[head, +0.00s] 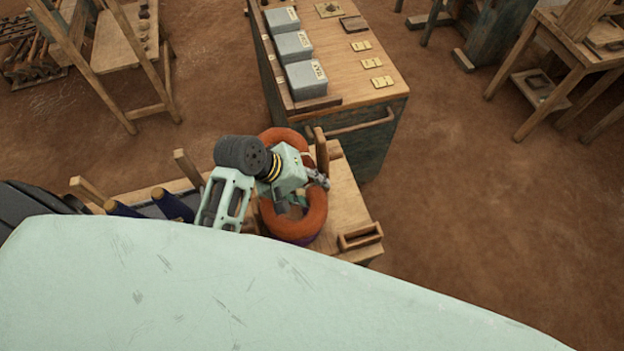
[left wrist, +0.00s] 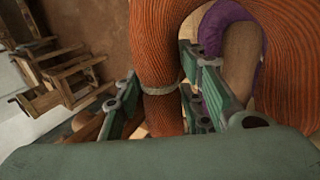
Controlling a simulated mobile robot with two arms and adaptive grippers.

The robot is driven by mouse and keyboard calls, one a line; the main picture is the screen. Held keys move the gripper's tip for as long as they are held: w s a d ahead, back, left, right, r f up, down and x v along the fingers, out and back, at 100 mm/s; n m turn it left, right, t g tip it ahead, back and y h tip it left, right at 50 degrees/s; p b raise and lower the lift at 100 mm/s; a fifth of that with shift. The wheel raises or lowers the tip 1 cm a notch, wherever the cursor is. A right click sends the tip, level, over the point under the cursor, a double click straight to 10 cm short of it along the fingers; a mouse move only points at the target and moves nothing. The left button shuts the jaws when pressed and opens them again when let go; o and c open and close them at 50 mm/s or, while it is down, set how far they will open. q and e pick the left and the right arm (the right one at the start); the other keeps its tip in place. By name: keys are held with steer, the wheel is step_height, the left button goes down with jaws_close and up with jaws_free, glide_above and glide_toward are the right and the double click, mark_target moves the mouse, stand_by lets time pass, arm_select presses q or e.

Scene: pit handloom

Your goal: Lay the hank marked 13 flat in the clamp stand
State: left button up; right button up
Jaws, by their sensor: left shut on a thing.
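An orange-red hank (head: 302,225), a thick ring of yarn, is at the wooden bench (head: 347,200) in the head view. My left gripper (head: 304,192) reaches over it from the left. In the left wrist view the fingers (left wrist: 163,100) stand on both sides of one strand bundle of the orange hank (left wrist: 158,45), near a pale tie, and are shut on it. A purple hank (left wrist: 212,25) lies behind it, around a wooden post (left wrist: 240,60). I cannot read any number on the hanks. I cannot make out the clamp stand for certain. My right gripper is not in view.
Upright wooden pegs (head: 321,150) and a small wooden box (head: 360,236) are on the bench. Behind it a cabinet (head: 362,62) holds grey boxes (head: 306,79) and brass plates. Dark blue rolls (head: 172,205) lie at left. Open earth floor (head: 480,200) is at right.

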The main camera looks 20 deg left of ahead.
arm_select(q)
steer(key=shift+f, duration=0.8)
steer(key=shift+f+b, duration=2.05)
steer(key=shift+f, duration=2.5)
steer(key=shift+s+f, duration=0.2)
steer(key=shift+f, duration=0.25)
jaws_close()
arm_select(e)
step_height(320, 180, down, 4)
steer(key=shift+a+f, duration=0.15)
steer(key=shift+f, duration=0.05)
arm_select(q)
steer(key=o, duration=0.9)
jaws_free()
steer(key=shift+c, duration=0.2)
steer(key=o, duration=0.6)
steer(key=shift+w+d, duration=0.1)
steer(key=shift+w, duration=0.1)
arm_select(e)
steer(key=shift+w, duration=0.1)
arm_select(q)
steer(key=shift+s, duration=0.1)
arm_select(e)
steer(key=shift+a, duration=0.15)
